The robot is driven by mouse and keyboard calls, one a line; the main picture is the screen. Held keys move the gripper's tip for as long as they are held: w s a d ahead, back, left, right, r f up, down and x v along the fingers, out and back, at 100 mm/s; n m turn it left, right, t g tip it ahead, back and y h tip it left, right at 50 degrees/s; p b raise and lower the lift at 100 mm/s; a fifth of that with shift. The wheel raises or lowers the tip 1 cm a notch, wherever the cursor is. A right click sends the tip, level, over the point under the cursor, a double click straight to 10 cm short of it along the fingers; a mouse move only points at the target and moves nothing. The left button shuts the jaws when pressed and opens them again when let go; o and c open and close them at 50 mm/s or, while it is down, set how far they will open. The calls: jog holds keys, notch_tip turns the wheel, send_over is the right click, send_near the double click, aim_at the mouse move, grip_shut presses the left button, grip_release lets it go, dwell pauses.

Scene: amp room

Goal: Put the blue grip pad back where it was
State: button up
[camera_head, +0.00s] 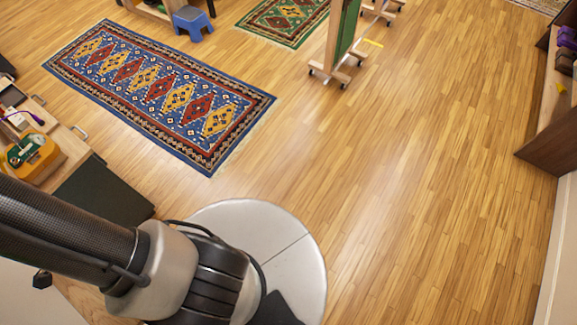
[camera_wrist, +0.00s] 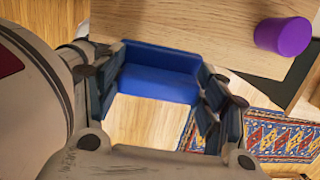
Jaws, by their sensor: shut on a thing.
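The blue grip pad (camera_wrist: 160,72) shows in the wrist view as a blue block between the two dark fingers of my gripper (camera_wrist: 161,80). My gripper is shut on it, one finger at each end. The pad is in front of a pale wooden surface's edge (camera_wrist: 190,22); I cannot tell whether they touch. In the head view the gripper and pad are not visible; only my arm shows at lower left.
A purple cup-like object (camera_wrist: 283,36) stands on the wooden surface. In the head view, a patterned rug (camera_head: 155,90), a blue step stool (camera_head: 193,22), a wheeled wooden stand (camera_head: 335,60) and a shelf (camera_head: 545,145) surround clear floor. An orange item (camera_head: 35,160) sits at left.

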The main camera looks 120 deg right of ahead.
jog(key=w+a+p, duration=0.2)
jog(key=w+a, duration=0.1)
jog(key=w, duration=0.4)
jog(key=f+b, duration=0.1)
jog(key=f, duration=0.1)
jog(key=f+b, duration=0.4)
jog(key=shift+d+f, duration=0.25)
jog(key=shift+f, duration=0.1)
jog(key=shift+w+f+b, duration=0.15)
jog(key=shift+f+b, duration=0.15)
jog(key=shift+r, duration=0.1)
jog(key=shift+a, duration=0.1)
jog(key=shift+f, duration=0.25)
jog(key=o, duration=1.3)
